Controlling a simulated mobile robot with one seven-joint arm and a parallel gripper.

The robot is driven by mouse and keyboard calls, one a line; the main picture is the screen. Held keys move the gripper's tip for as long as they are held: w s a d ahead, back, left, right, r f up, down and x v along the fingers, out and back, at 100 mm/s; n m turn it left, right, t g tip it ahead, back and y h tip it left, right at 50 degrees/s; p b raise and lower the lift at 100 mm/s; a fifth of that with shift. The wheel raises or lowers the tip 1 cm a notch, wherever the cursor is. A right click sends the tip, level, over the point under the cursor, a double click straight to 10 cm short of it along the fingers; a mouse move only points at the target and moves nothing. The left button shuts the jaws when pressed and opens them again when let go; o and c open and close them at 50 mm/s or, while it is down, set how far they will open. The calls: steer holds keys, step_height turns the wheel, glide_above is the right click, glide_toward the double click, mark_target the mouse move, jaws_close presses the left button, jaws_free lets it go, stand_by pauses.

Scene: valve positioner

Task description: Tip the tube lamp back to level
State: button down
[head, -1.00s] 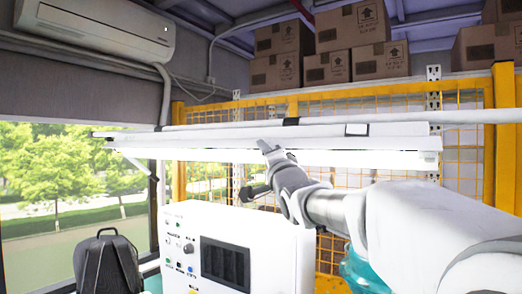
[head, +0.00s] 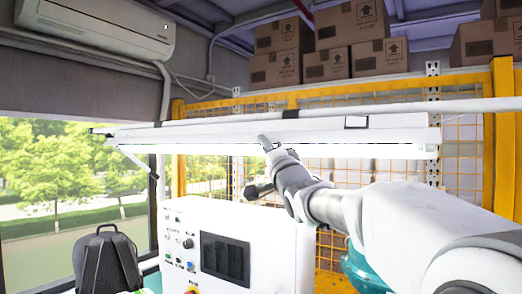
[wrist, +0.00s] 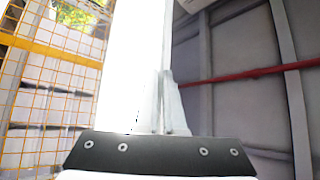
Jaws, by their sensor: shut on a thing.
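The tube lamp (head: 225,132) is a long white fixture running across the head view, with a brightly lit lower side. It looks close to level along its length. My gripper (head: 264,141) reaches up from the lower right to the lamp's front lower edge, near its middle, and is shut on it. In the wrist view, the pale fingers (wrist: 165,105) stand against the glaring white lamp (wrist: 130,65). The glare hides the exact contact.
A white control cabinet (head: 190,225) with a dark screen stands below the lamp. A yellow mesh fence (head: 465,165) is behind. Cardboard boxes (head: 350,50) sit above, an air conditioner (head: 95,25) is at upper left, and a black backpack (head: 108,260) is at lower left.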

steer(key=shift+w+d+f+n+t+y+b, duration=0.3)
steer(key=shift+w+d+f+n+y+b, duration=0.45)
steer(key=shift+w+f+n+b, duration=0.3)
steer(key=c, duration=1)
jaws_free()
steer(key=shift+w, duration=0.1)
steer(key=b+v, duration=0.5)
steer(key=v, duration=1.2)
steer(key=shift+s, duration=0.3)
steer(key=shift+d+f, duration=0.1)
